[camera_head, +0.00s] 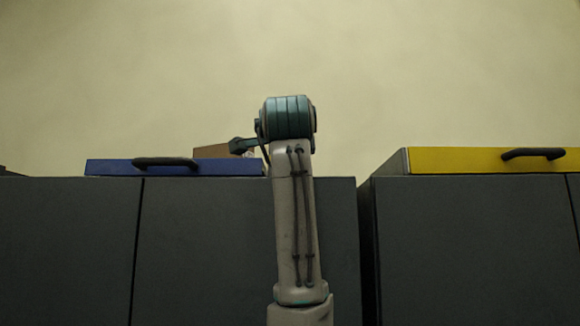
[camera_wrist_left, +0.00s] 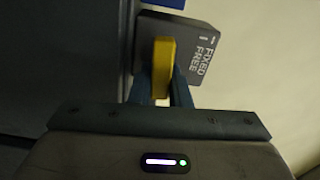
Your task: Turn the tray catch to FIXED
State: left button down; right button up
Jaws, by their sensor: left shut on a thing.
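In the left wrist view a dark grey catch block (camera_wrist_left: 204,70) carries the white words FIXED and FREE, each with a small white mark, turned sideways in the picture. Its yellow lever (camera_wrist_left: 164,66) stands lengthwise up the picture, between the fingers of my left gripper (camera_wrist_left: 162,92), which is shut on it. I cannot tell which mark the lever lines up with. In the head view a blue tray (camera_head: 110,168) with a dark handle (camera_head: 165,162) sits on the grey cabinet. The catch and the gripper fingers cannot be made out there. My right gripper is not in view.
A yellow tray (camera_head: 480,160) with a dark handle sits on the right grey cabinet (camera_head: 475,250). A brown box (camera_head: 212,151) shows behind the blue tray. A narrow gap parts the cabinets.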

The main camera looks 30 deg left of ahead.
pick_arm(q)
jog(key=shift+f+m+b, duration=0.1)
jog(key=shift+m+b, duration=0.2)
jog(key=shift+m, duration=0.2)
jog(key=c, duration=1.4)
grip_release()
jog(key=shift+o, duration=0.2)
